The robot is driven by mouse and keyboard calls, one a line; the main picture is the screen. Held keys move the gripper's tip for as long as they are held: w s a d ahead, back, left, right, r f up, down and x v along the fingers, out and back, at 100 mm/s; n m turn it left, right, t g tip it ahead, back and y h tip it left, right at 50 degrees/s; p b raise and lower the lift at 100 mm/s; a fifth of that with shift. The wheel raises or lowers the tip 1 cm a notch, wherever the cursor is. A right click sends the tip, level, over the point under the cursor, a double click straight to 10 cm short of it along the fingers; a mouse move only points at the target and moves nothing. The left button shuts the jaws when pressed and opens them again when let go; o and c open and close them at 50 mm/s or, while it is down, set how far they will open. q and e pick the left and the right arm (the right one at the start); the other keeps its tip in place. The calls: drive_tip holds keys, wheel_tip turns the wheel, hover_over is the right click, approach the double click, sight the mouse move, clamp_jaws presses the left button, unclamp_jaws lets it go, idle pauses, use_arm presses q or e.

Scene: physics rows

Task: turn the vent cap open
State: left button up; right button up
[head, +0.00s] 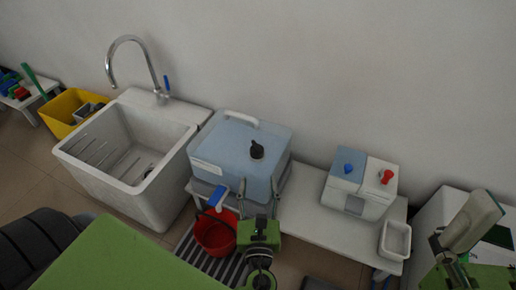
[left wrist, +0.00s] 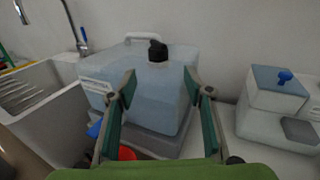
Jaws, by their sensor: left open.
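The vent cap is a black cap (head: 257,149) on top of a pale blue container (head: 228,140) with a white handle. In the left wrist view the cap (left wrist: 158,52) stands upright above the container (left wrist: 160,75), with a short spout to one side. My left gripper (head: 258,190) is open and empty in front of the container, lower than the cap. In the left wrist view its fingers (left wrist: 160,88) are spread, with the cap beyond and above them. My right arm shows at the right edge of the head view; its jaws are unclear.
A blue tap (head: 218,196) is at the container's front, above a red bucket (head: 214,234). A white sink (head: 120,160) with a tall faucet stands left. A white box (head: 357,186) with blue and red knobs and a small white tray (head: 395,240) are right. The space above the cap is clear.

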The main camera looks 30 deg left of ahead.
sight(257, 156)
use_arm(q)
drive_tip(key=b+x, duration=0.2)
drive_tip(key=x, duration=1)
drive_tip(key=shift+a, duration=0.2)
drive_tip(key=shift+b+x, duration=0.3)
drive_tip(key=shift+x, duration=0.45)
drive_tip(key=shift+r, duration=0.1)
drive_tip(key=shift+c, duration=0.5)
drive_tip(key=c, duration=1.1)
